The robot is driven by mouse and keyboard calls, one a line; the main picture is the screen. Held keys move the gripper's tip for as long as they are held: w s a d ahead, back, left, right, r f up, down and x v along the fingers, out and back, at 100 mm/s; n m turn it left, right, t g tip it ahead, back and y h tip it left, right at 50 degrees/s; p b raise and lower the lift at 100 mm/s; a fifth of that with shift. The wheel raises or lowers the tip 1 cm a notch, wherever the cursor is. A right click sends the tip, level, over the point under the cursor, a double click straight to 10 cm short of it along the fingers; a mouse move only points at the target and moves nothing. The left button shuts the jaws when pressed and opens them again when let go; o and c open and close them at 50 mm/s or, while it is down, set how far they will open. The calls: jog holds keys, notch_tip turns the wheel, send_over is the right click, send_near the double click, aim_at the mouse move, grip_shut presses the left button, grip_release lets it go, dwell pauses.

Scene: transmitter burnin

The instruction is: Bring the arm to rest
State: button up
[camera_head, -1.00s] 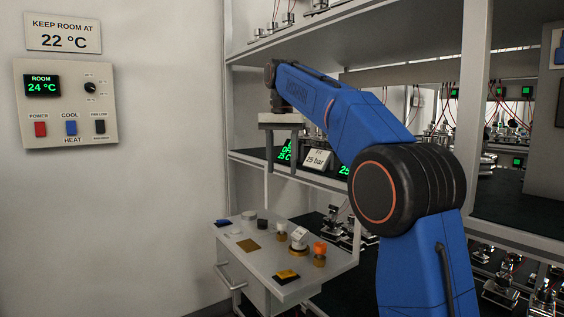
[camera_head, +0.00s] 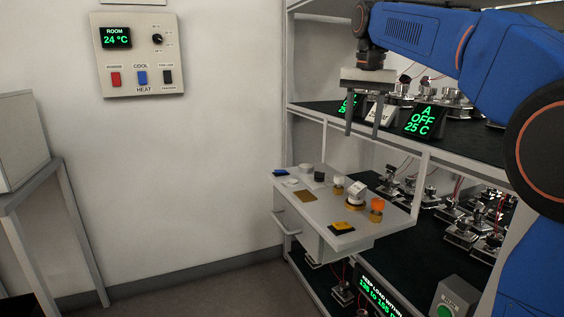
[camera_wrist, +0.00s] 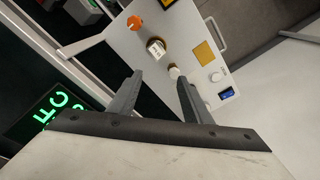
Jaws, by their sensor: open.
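My blue arm reaches in from the right in the head view. My gripper (camera_head: 362,118) hangs fingers down above the small white shelf with parts, in front of the rack. Its two fingers are apart with nothing between them. In the wrist view my gripper (camera_wrist: 158,85) also shows open and empty, with the white shelf (camera_wrist: 195,15) beyond its fingertips.
The white shelf (camera_head: 308,220) holds several small items, among them an orange-topped part (camera_head: 377,205). The rack has a display reading "A OFF 25 C" (camera_head: 420,120). A wall control panel (camera_head: 139,54) reads 24 °C. A grey stand (camera_head: 62,220) is at left. Floor between is clear.

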jog(key=s+d+f+n+t, duration=0.2)
jog(key=s+d+f, duration=0.1)
jog(key=s+f, duration=1.3)
jog(key=s+d+f+n+t, duration=0.1)
jog(key=s+d+f, duration=0.3)
jog(key=s+f, duration=1.2)
jog(key=shift+s+n+t, duration=0.4)
jog(key=shift+s+n, duration=0.4)
jog(key=shift+n, duration=0.1)
